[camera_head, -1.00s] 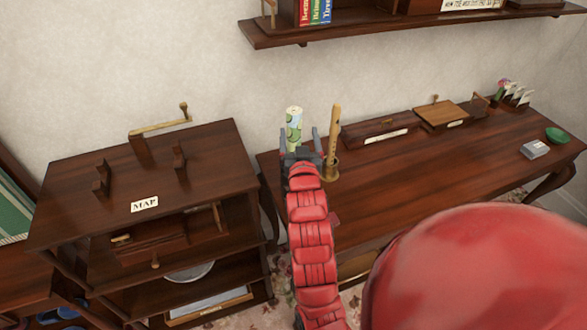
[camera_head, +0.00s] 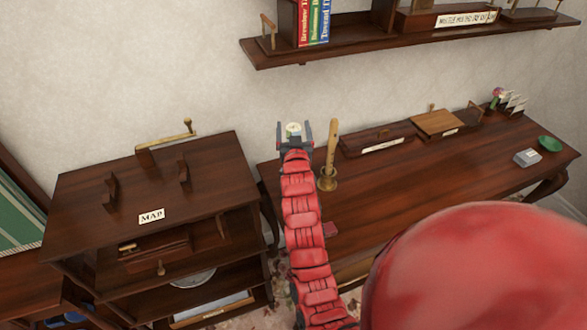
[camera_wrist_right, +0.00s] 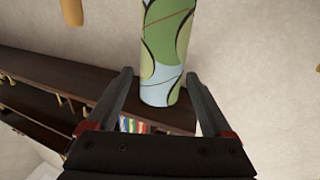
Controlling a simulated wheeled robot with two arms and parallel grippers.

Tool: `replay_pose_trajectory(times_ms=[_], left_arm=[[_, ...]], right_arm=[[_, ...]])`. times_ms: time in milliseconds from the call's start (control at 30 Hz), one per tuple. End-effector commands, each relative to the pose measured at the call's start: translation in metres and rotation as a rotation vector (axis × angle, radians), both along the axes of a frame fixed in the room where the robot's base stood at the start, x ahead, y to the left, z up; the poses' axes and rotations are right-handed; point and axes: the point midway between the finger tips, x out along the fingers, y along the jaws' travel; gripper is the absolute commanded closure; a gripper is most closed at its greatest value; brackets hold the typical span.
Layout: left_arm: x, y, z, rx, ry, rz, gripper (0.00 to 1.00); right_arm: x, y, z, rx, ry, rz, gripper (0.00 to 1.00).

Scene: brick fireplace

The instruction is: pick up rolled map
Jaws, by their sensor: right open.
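The rolled map (camera_head: 293,128), pale with green and blue patches, is at the back left of the desk. In the head view only its top end shows between my right gripper's fingers; the rest is hidden. My right gripper (camera_head: 294,126) is open, with one finger on each side of the map. In the right wrist view the map (camera_wrist_right: 165,45) crosses between the tips of the open fingers (camera_wrist_right: 158,75), with gaps at both sides. Its lower part is out of that view. My left gripper is not in view.
A wooden flute-like stick stands in a brass holder (camera_head: 327,182) close to the right of my gripper. The desk (camera_head: 430,180) has boxes along its back. A stand with a MAP label (camera_head: 152,216) is at the left. A wall shelf (camera_head: 400,48) with books is above.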

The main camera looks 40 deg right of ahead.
Motion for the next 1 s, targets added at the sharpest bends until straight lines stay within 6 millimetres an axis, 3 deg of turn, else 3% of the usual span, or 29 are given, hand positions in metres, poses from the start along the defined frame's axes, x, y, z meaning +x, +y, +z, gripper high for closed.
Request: replay_pose_trajectory(times_ms=[167,600,1000], left_arm=[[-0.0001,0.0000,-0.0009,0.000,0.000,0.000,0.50],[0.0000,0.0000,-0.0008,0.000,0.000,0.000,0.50],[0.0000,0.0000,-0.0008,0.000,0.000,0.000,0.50]], right_arm=[[-0.0003,0.0001,-0.0010,0.000,0.000,0.000,0.19],[-0.0005,0.0002,-0.0010,0.000,0.001,0.000,0.98],[-0.0005,0.0001,-0.0010,0.000,0.001,0.000,1.00]])
